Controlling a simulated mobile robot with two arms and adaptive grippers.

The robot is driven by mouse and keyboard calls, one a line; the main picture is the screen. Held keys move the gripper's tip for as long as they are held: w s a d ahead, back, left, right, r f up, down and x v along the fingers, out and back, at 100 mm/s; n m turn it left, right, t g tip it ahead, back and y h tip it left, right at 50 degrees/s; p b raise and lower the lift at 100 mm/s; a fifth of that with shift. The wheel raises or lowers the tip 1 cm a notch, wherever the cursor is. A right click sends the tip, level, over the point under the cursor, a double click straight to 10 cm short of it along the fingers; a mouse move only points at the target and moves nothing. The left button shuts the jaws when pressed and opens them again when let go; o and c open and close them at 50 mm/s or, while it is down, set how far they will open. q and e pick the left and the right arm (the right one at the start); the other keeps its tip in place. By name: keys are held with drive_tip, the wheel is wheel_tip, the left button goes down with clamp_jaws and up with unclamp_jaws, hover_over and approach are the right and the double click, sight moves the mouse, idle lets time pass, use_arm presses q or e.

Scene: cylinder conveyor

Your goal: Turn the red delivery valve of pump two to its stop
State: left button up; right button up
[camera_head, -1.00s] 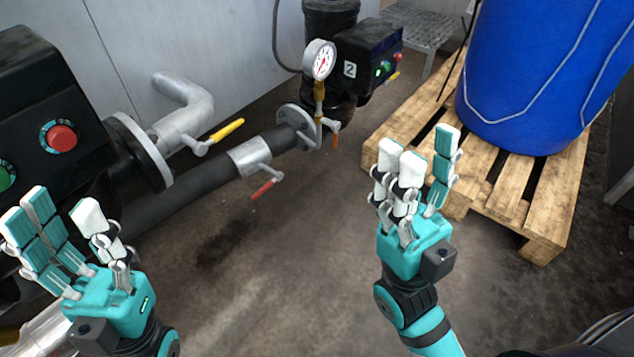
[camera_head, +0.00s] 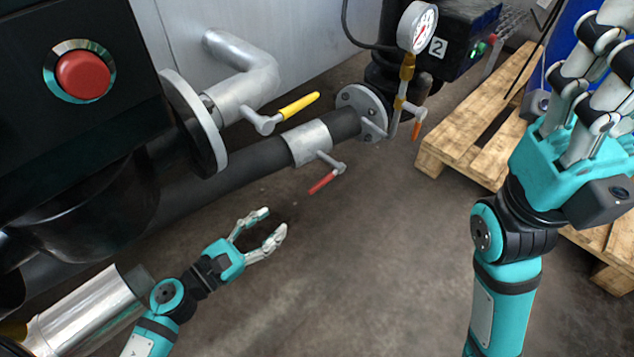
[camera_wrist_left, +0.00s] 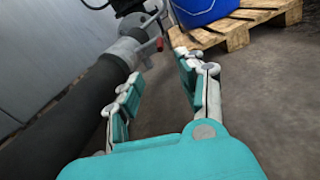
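The red valve lever (camera_head: 325,181) hangs from a small valve under the light metal sleeve (camera_head: 307,143) on the black pipe. It points down and to the left. My left gripper (camera_head: 272,222) is open and empty, fingers toward the lever, short of it and apart from it, low left of it. In the left wrist view my open fingers (camera_wrist_left: 165,78) frame clear air; a small red handle (camera_wrist_left: 159,44) shows beyond them, probably this lever. My right gripper (camera_head: 600,75) is raised at the right, partly cut off by the frame edge, fingers apart and empty.
A yellow lever (camera_head: 299,106) sits on the upper pipe. An orange lever (camera_head: 416,131) hangs below the gauge (camera_head: 418,27). A pump housing with a red button (camera_head: 83,77) stands at left. A wooden pallet (camera_head: 455,150) is at right. The floor between is clear.

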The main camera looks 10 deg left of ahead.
sight(321, 182)
use_arm(q)
drive_tip(key=x, duration=1.5)
drive_tip(key=shift+c, duration=0.4)
clamp_jaws()
drive_tip(key=shift+d, duration=0.1)
